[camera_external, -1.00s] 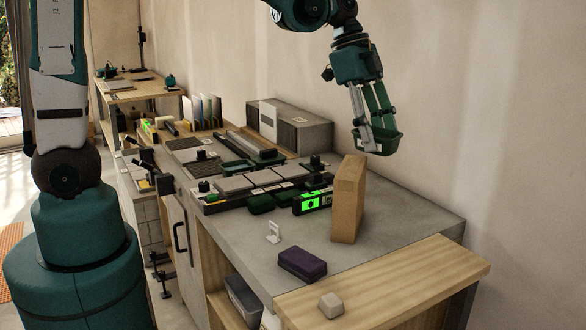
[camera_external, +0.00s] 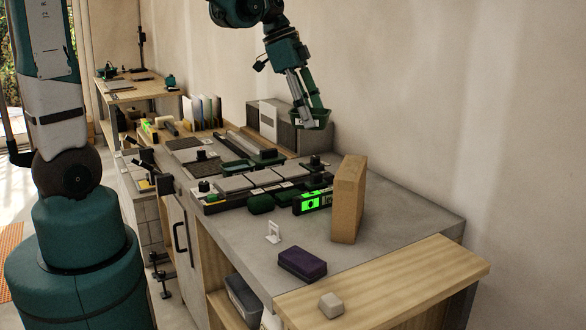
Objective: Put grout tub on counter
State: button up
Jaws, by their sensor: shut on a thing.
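My gripper (camera_external: 306,116) is shut on the grout tub (camera_external: 313,119), a small dark green open tub with a pale label. It holds the tub in the air in front of the grey box at the back of the counter. The grey counter (camera_external: 383,222) lies below, with bare surface at its front and right. The tub's inside and the exact grip contact are too small to make out.
A tan block (camera_external: 347,200) stands upright on the counter's right. A green-lit level (camera_external: 312,201), a row of grey tiles (camera_external: 265,177), a purple block (camera_external: 302,262) and a small white piece (camera_external: 273,232) occupy other parts. A grey box (camera_external: 268,118) stands at the back.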

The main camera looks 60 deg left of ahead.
jog(key=s+a+f+n+t+y+b, duration=0.15)
jog(key=s+a+n, duration=0.35)
jog(key=s+a, duration=0.75)
jog(key=s+a+n+y+p, duration=0.15)
jog(key=s+a+n, duration=0.25)
jog(key=s+a, duration=0.8)
notch_tip(320, 180, down, 11)
jog(key=w+a+b, duration=0.1)
jog(key=w+a, duration=0.1)
jog(key=shift+w+a+r, duration=0.15)
jog(key=shift+w+a, duration=0.15)
jog(key=shift+w, duration=0.05)
jog(key=shift+f+b, duration=0.6)
jog(key=shift+f, duration=2.3)
jog(key=shift+f+b, duration=0.5)
jog(key=shift+f, duration=1.55)
jog(key=shift+f, duration=0.2)
